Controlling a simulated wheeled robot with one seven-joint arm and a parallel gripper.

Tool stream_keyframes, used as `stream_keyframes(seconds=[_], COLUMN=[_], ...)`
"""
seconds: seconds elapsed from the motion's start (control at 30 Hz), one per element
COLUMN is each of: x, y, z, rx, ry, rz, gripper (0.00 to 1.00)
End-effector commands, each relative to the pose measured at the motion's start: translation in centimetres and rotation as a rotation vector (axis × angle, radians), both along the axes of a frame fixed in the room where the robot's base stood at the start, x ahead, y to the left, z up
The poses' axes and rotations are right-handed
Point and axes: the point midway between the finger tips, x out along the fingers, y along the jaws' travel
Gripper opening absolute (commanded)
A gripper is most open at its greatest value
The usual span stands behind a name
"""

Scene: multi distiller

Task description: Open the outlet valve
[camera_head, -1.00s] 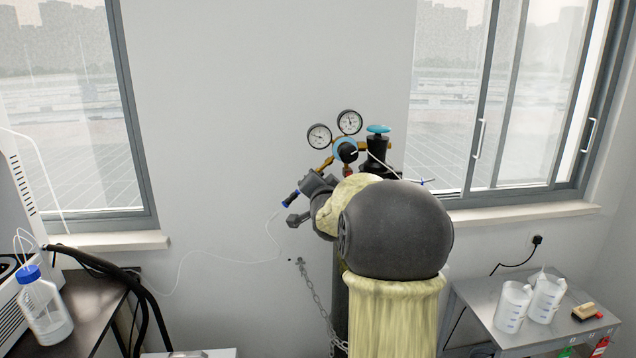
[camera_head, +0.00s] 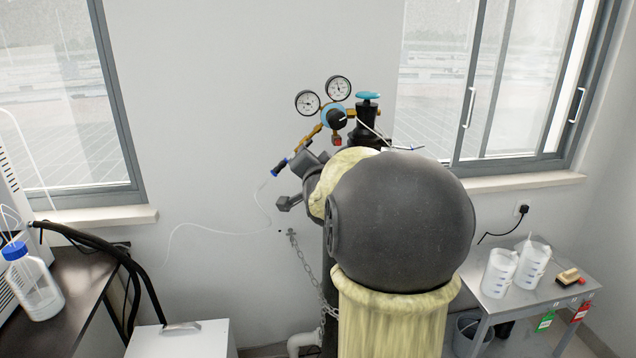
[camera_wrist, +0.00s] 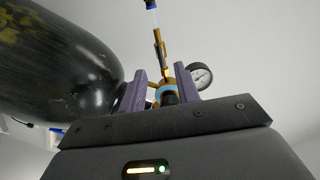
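The regulator (camera_head: 334,117) has two round gauges, a light-blue ring with a black knob, and brass fittings. A brass outlet arm (camera_head: 312,134) slopes down left to a blue-ended connector (camera_head: 280,167) with a thin white tube. I cannot tell which part is the outlet valve's handle. My gripper (camera_head: 292,182) is just below the outlet arm, partly hidden by my arm. In the wrist view my gripper (camera_wrist: 161,75) has its fingers spread. The brass outlet arm (camera_wrist: 160,48) and black knob (camera_wrist: 168,98) appear between them; contact cannot be told.
The dark gas cylinder (camera_wrist: 65,75) fills the left of the wrist view. A teal handwheel (camera_head: 368,96) tops the cylinder valve. A chain (camera_head: 305,262) hangs below. A side table (camera_head: 540,290) with beakers stands right; a dark bench (camera_head: 75,290) with a bottle stands left.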

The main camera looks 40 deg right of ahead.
Motion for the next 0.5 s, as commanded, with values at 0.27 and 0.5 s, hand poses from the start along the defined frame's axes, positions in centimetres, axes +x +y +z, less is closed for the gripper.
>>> stream_keyframes(seconds=[0.27, 0.5], x=[-4.4, -7.9], y=[2.1, 3.8], z=[0.0, 0.0], rx=[-0.002, -0.001], ry=[0.000, 0.000], rz=[0.000, -0.001], gripper=[0.32, 0.32])
